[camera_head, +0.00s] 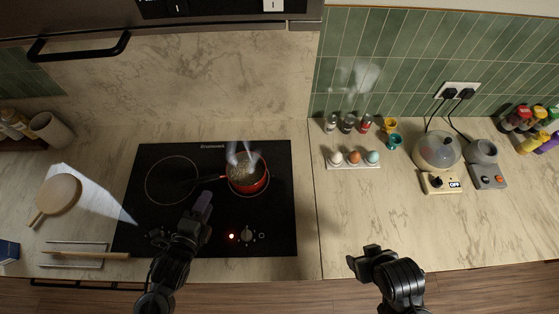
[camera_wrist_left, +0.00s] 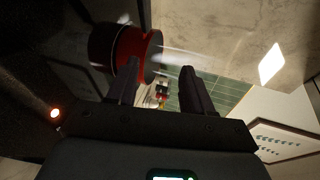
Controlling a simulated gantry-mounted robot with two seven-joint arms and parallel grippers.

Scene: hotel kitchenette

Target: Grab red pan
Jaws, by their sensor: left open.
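The red pan (camera_head: 246,176) stands on the right burner of the black cooktop (camera_head: 150,215). Steam rises from it, and its dark handle (camera_head: 208,180) points left. My left gripper (camera_head: 202,203) is open and empty over the cooktop, in front of the handle. In the left wrist view the red pan (camera_wrist_left: 136,47) shows beyond the left finger of my left gripper (camera_wrist_left: 158,85). The handle is hard to make out there. My right gripper (camera_head: 364,258) is at the counter's front edge, well right of the pan; I cannot tell its jaw state.
A red light (camera_head: 231,236) glows beside a knob (camera_head: 248,236) on the cooktop. An egg holder (camera_head: 352,166), small jars (camera_head: 348,123) and an appliance with a clear dome (camera_head: 437,152) stand right. A wooden board (camera_head: 59,193) lies left.

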